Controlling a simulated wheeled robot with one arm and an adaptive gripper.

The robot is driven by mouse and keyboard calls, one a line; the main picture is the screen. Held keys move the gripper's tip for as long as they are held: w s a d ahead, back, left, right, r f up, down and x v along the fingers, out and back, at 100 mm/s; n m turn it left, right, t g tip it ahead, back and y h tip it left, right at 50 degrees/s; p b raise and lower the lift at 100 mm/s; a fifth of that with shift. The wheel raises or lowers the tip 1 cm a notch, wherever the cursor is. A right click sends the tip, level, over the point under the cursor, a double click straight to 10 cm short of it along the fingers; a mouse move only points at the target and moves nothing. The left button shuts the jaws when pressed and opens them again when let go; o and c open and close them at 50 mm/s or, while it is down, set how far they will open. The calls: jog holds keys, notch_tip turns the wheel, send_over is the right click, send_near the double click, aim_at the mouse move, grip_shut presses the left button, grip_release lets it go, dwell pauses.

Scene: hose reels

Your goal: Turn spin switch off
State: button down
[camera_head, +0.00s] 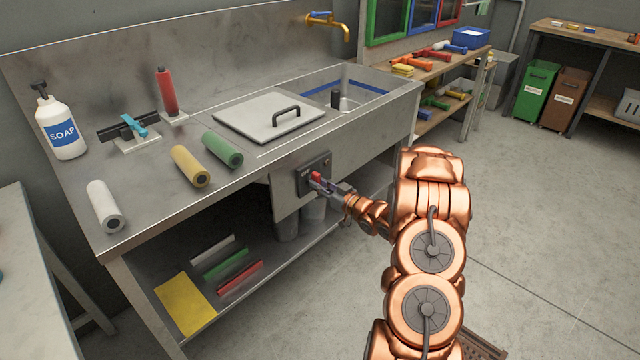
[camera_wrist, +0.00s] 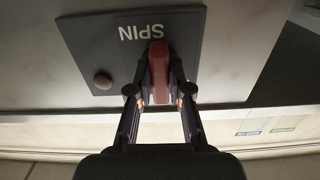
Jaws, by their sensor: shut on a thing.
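The spin switch is a red lever (camera_wrist: 158,72) on a dark plate (camera_wrist: 104,50) lettered "SPIN", which reads upside down in the wrist view. In the head view the plate (camera_head: 305,182) is on the front panel of the steel sink bench, with the red lever (camera_head: 316,177) at its right part. My gripper (camera_wrist: 158,92) is shut on the lever, one finger on each side. In the head view my gripper (camera_head: 326,183) reaches the plate from the right. The lever's far end and any on or off marks are hidden or too small to read.
The steel bench (camera_head: 262,160) holds a soap bottle (camera_head: 60,125), several coloured rolls and a lid with a handle (camera_head: 268,115). Its lower shelf (camera_head: 215,300) sits below the plate. The floor (camera_head: 535,215) to the right is clear.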

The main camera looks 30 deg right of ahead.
jog(key=c, duration=1.1)
grip_release()
jog(key=v, duration=1.2)
